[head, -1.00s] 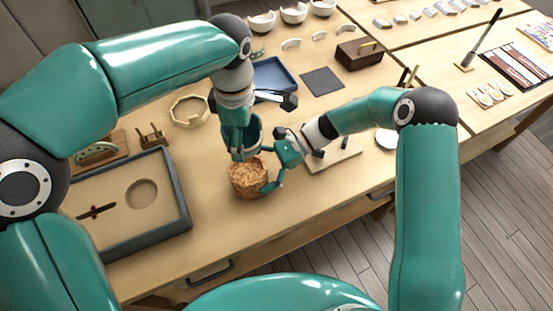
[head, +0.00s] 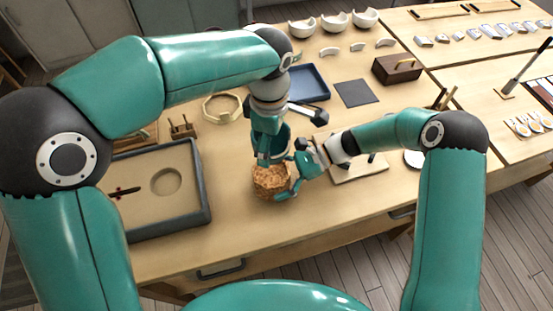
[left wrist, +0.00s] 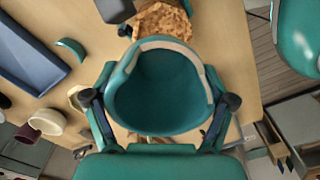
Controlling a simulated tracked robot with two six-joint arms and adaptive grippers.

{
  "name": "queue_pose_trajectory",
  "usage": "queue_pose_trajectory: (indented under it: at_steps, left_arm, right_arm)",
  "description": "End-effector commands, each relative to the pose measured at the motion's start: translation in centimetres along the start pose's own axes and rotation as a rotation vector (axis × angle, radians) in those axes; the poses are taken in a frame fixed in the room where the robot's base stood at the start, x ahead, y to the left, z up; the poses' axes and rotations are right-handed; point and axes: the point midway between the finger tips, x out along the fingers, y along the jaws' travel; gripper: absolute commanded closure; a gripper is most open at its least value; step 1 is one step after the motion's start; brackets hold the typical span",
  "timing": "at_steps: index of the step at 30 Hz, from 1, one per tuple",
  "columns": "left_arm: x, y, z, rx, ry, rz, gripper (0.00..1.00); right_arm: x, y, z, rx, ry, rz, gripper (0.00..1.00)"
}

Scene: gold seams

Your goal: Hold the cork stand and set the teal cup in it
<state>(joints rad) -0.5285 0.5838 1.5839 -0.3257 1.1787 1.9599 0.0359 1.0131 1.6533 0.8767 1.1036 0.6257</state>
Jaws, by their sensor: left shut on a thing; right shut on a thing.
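The teal cup (left wrist: 160,92) fills the middle of the left wrist view, its mouth facing the camera and a pale band along part of its rim. My left gripper (left wrist: 160,104) is shut on the cup, a finger on either side. In the head view the cup (head: 284,134) is partly hidden behind my left gripper (head: 268,160). The brown, speckled cork stand (head: 270,182) is on the table just below them. My right gripper (head: 288,178) is shut on the stand from the right. Whether the cup's base touches the stand is hidden.
A grey-rimmed tray (head: 204,190) lies to the left. An octagonal ring (head: 222,107), a blue tray (head: 308,84), a dark mat (head: 356,93) and a wooden box (head: 397,69) lie farther back. The table front near the stand is clear.

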Motion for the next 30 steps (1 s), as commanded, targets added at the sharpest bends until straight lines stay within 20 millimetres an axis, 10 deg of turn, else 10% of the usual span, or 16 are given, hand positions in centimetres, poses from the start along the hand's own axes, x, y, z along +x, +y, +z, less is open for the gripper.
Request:
queue_pose_trajectory:
  at_steps: [30]
  left_arm:
    - [5.8,0.0,-0.2,0.023,0.002,-0.002,0.47]
  right_arm:
    - [0.0,0.0,0.0,0.0,0.0,0.001,0.43]
